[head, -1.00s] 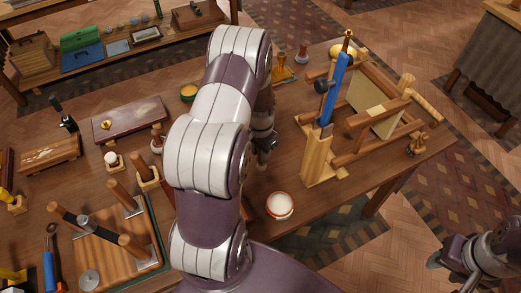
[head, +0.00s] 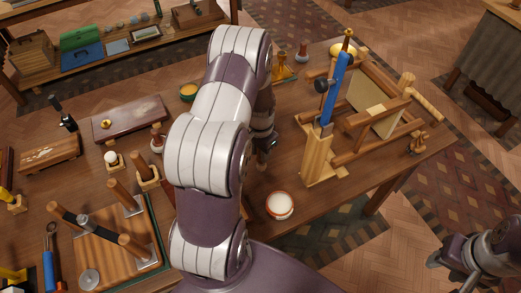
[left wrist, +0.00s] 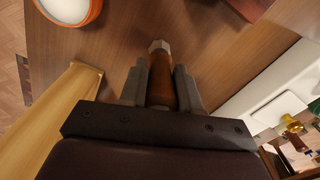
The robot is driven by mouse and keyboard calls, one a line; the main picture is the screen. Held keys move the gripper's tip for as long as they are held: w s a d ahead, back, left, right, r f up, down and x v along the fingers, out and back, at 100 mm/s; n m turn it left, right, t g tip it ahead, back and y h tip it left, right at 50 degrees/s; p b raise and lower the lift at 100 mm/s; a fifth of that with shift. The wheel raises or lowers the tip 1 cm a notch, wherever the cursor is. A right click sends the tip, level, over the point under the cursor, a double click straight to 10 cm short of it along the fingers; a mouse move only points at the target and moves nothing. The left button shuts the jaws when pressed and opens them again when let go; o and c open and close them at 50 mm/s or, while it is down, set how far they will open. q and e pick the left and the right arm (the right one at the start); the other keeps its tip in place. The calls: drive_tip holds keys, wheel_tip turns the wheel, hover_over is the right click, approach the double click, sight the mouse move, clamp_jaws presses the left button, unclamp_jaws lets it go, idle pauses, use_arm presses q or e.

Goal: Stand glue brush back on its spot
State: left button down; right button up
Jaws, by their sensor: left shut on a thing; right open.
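My left gripper (head: 266,146) is above the table, right of my arm in the head view, and mostly turned from sight. In the left wrist view (left wrist: 160,82) its fingers are shut around a brown, round handle with a pale faceted end, apparently the glue brush (left wrist: 161,68). My right gripper (head: 447,262) is open and empty, off the table at the lower right.
A white-filled bowl with an orange rim (head: 280,206) stands near the front edge. A wooden frame press (head: 318,160) stands to the right. Handled tools in wooden blocks (head: 147,174) and a striped board (head: 95,250) crowd the left. Bare tabletop lies around the bowl.

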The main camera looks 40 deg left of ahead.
use_arm(q)
drive_tip(key=shift+f+b, duration=0.5)
drive_tip(key=shift+f, duration=0.35)
drive_tip(key=c, duration=0.7)
unclamp_jaws()
wheel_tip(320, 180, up, 8)
drive_tip(key=p, duration=0.7)
drive_tip(key=shift+r, duration=0.1)
